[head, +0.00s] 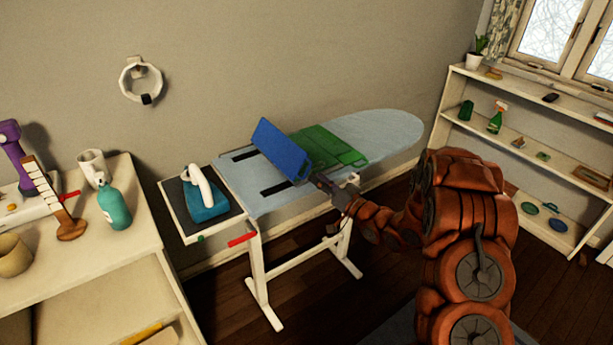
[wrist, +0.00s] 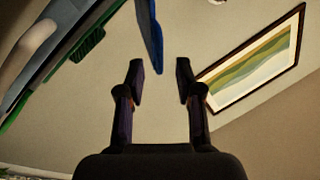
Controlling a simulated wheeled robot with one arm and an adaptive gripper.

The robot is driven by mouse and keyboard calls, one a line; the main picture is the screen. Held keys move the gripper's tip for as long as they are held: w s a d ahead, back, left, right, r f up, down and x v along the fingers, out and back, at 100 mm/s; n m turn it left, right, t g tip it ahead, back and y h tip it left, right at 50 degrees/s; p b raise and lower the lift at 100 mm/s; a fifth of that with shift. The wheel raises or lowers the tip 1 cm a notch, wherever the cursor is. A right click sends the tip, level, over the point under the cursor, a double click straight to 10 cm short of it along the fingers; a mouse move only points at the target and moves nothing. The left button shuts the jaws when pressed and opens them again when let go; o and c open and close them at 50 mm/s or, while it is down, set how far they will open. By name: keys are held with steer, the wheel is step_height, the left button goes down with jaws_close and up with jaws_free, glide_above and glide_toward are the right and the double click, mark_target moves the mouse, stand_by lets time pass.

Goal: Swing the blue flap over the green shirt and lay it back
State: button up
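The blue flap (head: 281,150) stands tilted up over the ironing board, leaning to the left at its top. The green shirt (head: 335,146) lies on the board to the right of the flap. My gripper (head: 318,179) is at the board's near edge, close to the flap's lower right corner. In the wrist view the fingers (wrist: 160,68) are apart, and the edge of the blue flap (wrist: 151,35) shows in line with the gap between the fingertips. Whether it lies between them or just beyond cannot be told. Nothing is clamped.
The pale blue ironing board (head: 385,127) has dark strips on its left part. An iron (head: 205,203) stands on the tray at its left end. A red handle (head: 241,240) sticks out below. A cluttered table (head: 130,245) is at left, shelves (head: 470,80) at right.

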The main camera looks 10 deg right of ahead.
steer(key=r+v, duration=0.1)
steer(key=v, duration=0.7)
steer(key=shift+s+d+f, duration=0.2)
steer(key=shift+s+f, duration=0.1)
steer(key=shift+f, duration=0.2)
steer(key=shift+w, duration=0.1)
